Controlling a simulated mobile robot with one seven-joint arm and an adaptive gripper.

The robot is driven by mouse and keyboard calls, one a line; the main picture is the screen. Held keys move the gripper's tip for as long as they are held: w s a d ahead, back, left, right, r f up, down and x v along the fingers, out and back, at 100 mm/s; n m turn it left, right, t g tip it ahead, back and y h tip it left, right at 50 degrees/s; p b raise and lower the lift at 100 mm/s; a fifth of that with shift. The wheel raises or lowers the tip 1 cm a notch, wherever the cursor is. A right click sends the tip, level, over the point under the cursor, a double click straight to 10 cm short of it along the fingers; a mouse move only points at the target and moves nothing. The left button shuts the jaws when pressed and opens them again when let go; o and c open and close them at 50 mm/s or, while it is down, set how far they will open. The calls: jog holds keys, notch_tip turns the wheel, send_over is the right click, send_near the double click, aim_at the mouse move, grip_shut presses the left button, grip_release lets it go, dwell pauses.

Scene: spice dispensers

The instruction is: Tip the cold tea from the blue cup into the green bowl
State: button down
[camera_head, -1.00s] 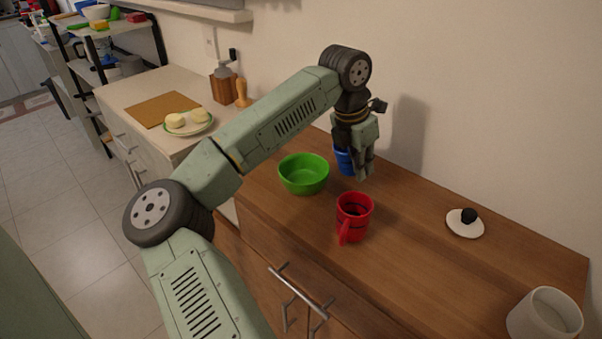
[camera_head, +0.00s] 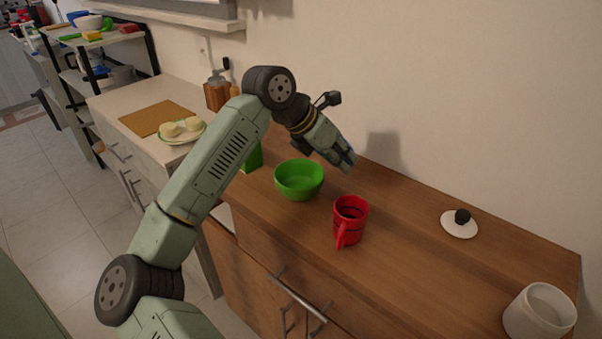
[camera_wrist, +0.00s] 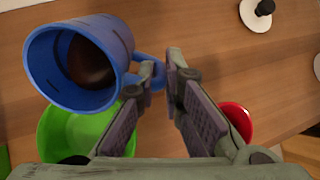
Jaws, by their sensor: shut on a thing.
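The blue cup (camera_wrist: 118,45) hangs beside my gripper (camera_wrist: 160,70) in the wrist view, its handle between the fingertips. Its mouth faces the camera and dark brown tea (camera_wrist: 90,63) shows inside. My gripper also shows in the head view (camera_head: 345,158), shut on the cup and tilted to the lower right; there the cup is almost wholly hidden. The green bowl (camera_head: 298,184) stands upright on the wooden counter, left of and below my gripper. It shows partly behind the cup in the wrist view (camera_wrist: 62,140). I see no stream of tea.
A red mug (camera_head: 350,218) stands on the wooden counter (camera_head: 410,250) close to the bowl's right. A white lid with a black knob (camera_head: 460,222) and a white pot (camera_head: 540,312) are further right. A green box (camera_head: 253,158) is partly behind my arm. The wall is close behind.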

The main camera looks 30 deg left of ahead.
jog(key=shift+s+a+r+t+h, duration=0.15)
jog(key=shift+s+r+t+h, duration=0.15)
jog(key=shift+t+h, duration=0.15)
dwell(0.3)
